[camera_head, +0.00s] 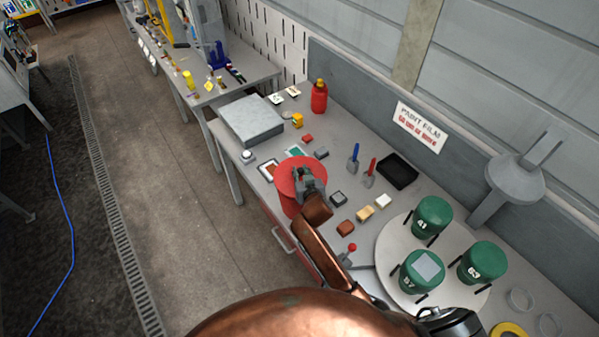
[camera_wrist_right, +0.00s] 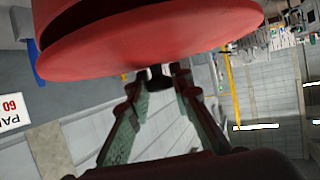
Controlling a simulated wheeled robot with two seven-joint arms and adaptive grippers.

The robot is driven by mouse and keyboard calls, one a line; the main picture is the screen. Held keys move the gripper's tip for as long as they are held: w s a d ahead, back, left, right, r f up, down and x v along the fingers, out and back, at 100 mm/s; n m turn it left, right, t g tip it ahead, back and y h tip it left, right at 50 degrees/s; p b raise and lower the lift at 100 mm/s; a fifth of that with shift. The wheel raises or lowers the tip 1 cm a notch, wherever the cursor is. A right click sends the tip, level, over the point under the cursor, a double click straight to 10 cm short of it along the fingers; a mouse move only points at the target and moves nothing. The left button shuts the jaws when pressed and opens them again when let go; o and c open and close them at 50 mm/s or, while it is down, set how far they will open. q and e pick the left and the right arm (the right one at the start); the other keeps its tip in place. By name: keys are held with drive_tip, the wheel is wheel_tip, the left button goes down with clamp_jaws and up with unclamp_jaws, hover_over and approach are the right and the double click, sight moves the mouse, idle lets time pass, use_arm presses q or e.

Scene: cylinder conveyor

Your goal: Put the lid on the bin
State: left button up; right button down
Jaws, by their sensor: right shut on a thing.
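The round red lid (camera_head: 287,177) is level over the red bin (camera_head: 289,207), near the front edge of the workbench. My right gripper (camera_head: 306,176) is above the lid and shut on its knob. In the right wrist view the lid (camera_wrist_right: 150,45) fills the top, with the dark knob (camera_wrist_right: 160,78) between the fingertips of the gripper (camera_wrist_right: 160,85). A dark band shows between the lid and a red part of the bin (camera_wrist_right: 55,12) behind it. I cannot tell whether lid and rim touch. My left gripper is not in view.
The workbench (camera_head: 325,180) holds a grey box (camera_head: 250,120), a red bottle (camera_head: 319,97), a black tray (camera_head: 398,171) and several small blocks. A pale round plate (camera_head: 388,250) with green canisters (camera_head: 433,216) stands at right. The floor at left (camera_head: 150,190) is open.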

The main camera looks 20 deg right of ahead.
drive_tip(key=shift+s+r, duration=0.1)
drive_tip(key=shift+s, duration=0.05)
drive_tip(key=shift+f, duration=0.25)
drive_tip(key=shift+f+b, duration=0.2)
drive_tip(key=shift+b, duration=0.1)
drive_tip(key=shift+f, duration=0.35)
drive_tip(key=c, duration=1.7)
unclamp_jaws()
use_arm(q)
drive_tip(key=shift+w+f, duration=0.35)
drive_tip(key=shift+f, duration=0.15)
use_arm(e)
drive_tip(key=shift+o, duration=0.2)
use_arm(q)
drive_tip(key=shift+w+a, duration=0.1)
use_arm(e)
drive_tip(key=v, duration=1.1)
drive_tip(key=shift+s+r, duration=0.15)
drive_tip(key=shift+s, duration=0.25)
